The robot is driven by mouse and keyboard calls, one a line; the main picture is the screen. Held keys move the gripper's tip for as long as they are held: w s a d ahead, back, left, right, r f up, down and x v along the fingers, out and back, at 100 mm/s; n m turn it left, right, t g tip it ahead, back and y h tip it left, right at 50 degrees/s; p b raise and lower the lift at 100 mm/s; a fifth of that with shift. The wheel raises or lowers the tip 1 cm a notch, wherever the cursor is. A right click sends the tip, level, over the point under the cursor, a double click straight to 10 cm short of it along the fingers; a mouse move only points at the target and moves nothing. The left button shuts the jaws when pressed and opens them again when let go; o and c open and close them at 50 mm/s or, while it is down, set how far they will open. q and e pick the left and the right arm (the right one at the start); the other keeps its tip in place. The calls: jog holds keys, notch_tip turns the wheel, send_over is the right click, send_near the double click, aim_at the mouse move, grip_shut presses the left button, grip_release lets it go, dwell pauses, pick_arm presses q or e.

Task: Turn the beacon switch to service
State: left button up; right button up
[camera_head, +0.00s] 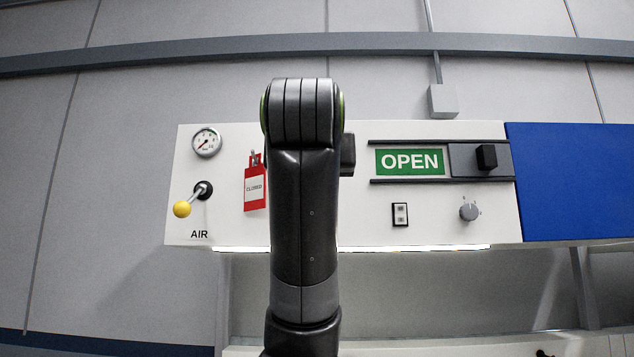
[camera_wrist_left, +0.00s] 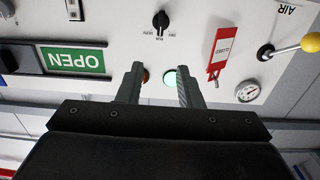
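The likely beacon switch is a black rotary knob (camera_wrist_left: 160,20) on the white panel, seen upside down in the left wrist view. Its grip bar stands about vertical in the picture; the small labels beside it are too small to read surely. My left gripper (camera_wrist_left: 159,84) is open and empty, its two fingers apart in front of the panel, over a red button (camera_wrist_left: 146,76) and a lit green-white lamp (camera_wrist_left: 171,78). The knob is beyond the fingertips, apart from them. In the head view my left arm hides the knob and its gripper. My right gripper is in neither view.
The panel also carries a yellow-tipped AIR lever (camera_head: 182,209), a gauge (camera_head: 207,142), a red CLOSED tag (camera_head: 256,185), a green OPEN sign (camera_head: 410,162) with a sliding black handle (camera_head: 487,156), a rocker switch (camera_head: 400,214) and a grey dial (camera_head: 468,212). A blue panel (camera_head: 570,180) adjoins.

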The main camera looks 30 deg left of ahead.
pick_arm(q)
jog(key=p+x, duration=0.6)
jog(key=x, duration=0.9)
jog(key=shift+p, duration=0.4)
jog(key=shift+d, duration=0.1)
grip_shut()
